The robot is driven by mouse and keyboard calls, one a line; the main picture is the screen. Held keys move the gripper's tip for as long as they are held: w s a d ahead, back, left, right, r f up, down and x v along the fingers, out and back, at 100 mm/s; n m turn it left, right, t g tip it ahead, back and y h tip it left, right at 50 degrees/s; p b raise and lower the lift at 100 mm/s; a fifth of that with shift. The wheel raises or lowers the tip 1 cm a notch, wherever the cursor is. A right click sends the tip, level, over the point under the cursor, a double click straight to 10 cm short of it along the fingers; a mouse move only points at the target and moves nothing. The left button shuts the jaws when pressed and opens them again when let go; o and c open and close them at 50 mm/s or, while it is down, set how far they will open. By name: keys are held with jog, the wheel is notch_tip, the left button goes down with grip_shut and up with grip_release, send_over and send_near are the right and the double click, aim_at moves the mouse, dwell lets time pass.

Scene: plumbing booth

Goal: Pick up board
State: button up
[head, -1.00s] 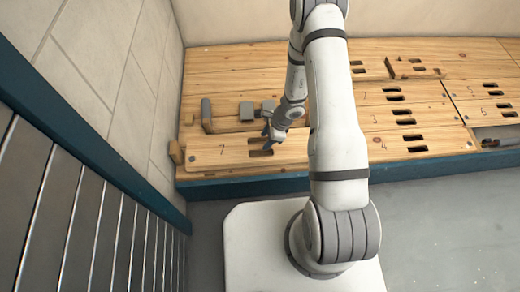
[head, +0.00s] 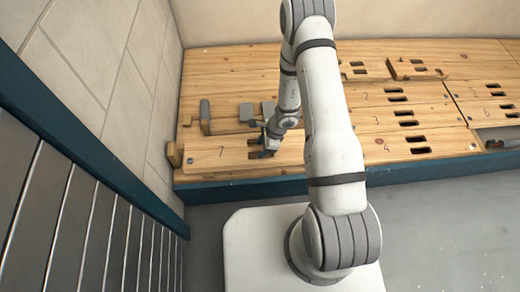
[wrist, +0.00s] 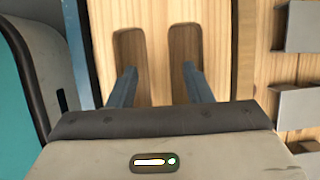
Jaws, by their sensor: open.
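The board marked 7 (head: 210,155) is a pale wooden plank at the front left of the wooden platform, with two dark slots near its right part. My gripper (head: 263,151) is over these slots and partly hides them. In the wrist view the board (wrist: 155,75) shows two long slots side by side. My open gripper (wrist: 158,88) has one finger at each slot's near end. I cannot tell how far the fingertips reach into the slots. Nothing is clamped between the fingers.
Other numbered, slotted boards (head: 397,98) lie to the right. A grey-handled tool (head: 205,112) and grey blocks (head: 247,112) sit just behind board 7. A slatted metal panel with a blue rail (head: 80,160) stands at the left. Grey floor (head: 440,220) is open at the right.

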jog(key=shift+f+b, duration=0.2)
jog(key=shift+b, duration=0.1)
jog(key=shift+c, duration=0.4)
grip_shut()
dwell(0.3)
